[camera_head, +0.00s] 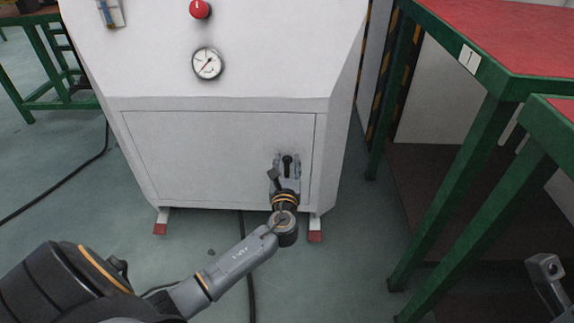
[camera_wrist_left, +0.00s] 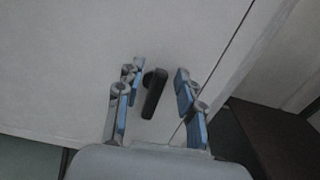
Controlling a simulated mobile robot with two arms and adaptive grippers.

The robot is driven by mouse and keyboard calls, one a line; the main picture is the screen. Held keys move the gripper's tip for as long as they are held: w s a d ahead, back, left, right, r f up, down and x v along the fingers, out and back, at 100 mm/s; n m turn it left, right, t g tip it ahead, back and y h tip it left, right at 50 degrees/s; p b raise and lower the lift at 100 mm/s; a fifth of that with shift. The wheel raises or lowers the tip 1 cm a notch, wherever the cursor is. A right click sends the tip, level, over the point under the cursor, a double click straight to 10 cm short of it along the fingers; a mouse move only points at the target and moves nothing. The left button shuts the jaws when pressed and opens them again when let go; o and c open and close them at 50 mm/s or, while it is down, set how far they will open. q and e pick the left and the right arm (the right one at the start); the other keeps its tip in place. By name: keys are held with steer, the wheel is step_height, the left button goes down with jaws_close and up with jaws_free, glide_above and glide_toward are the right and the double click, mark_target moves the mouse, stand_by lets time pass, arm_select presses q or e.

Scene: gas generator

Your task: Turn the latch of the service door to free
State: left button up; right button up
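The service door (camera_head: 190,150) is a white panel low on the front of the white generator cabinet. Its black latch (camera_head: 287,161) is near the door's right edge. In the left wrist view the latch (camera_wrist_left: 153,93) stands between the two fingers of my left gripper (camera_wrist_left: 158,100), its handle running nearly up and down in the picture. The fingers are open, with a gap on each side of the latch. In the head view my left gripper (camera_head: 287,168) is in front of the door at the latch. Part of my right arm shows at the lower right edge; its fingers cannot be made out.
A pressure gauge (camera_head: 208,63) and a red button (camera_head: 200,9) are on the cabinet above the door. Green-framed tables with red tops (camera_head: 510,40) stand close on the right. A dark cable (camera_head: 62,187) lies on the floor at left. Open floor lies left of the cabinet.

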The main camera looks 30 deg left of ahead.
arm_select(q)
steer(key=shift+w+a, duration=0.35)
steer(key=shift+w, duration=0.15)
jaws_close()
